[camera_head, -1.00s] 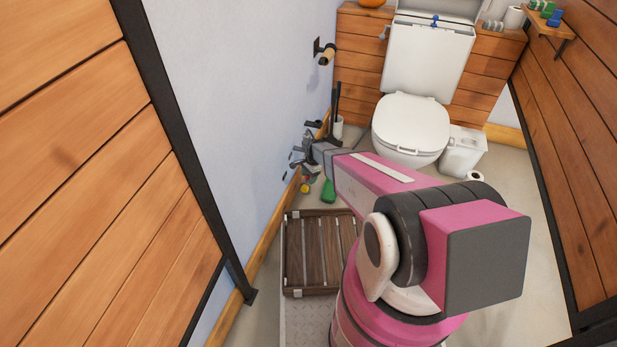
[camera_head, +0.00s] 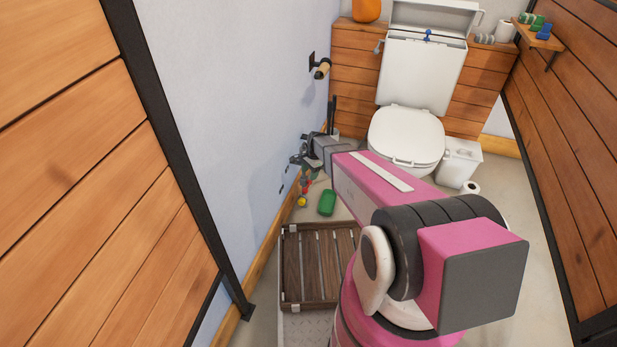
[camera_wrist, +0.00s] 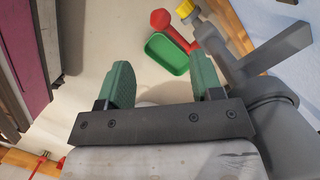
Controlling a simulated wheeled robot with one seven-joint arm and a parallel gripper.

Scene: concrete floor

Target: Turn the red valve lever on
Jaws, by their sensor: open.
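My gripper (camera_wrist: 162,78) is open and empty in the wrist view, with its two green fingers spread above the floor. In the head view my gripper (camera_head: 302,152) is beside the left wall, ahead of the toilet, and its fingers are hard to make out. A small red piece (camera_wrist: 38,162) shows at the lower left of the wrist view, near orange wood.
A green tray (camera_head: 327,203), also in the wrist view (camera_wrist: 167,53), lies on the floor beside red and yellow items. A slatted wooden platform (camera_head: 290,262) is nearer. The toilet (camera_head: 405,135) and a white bin (camera_head: 459,163) stand behind. Wooden panels flank both sides.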

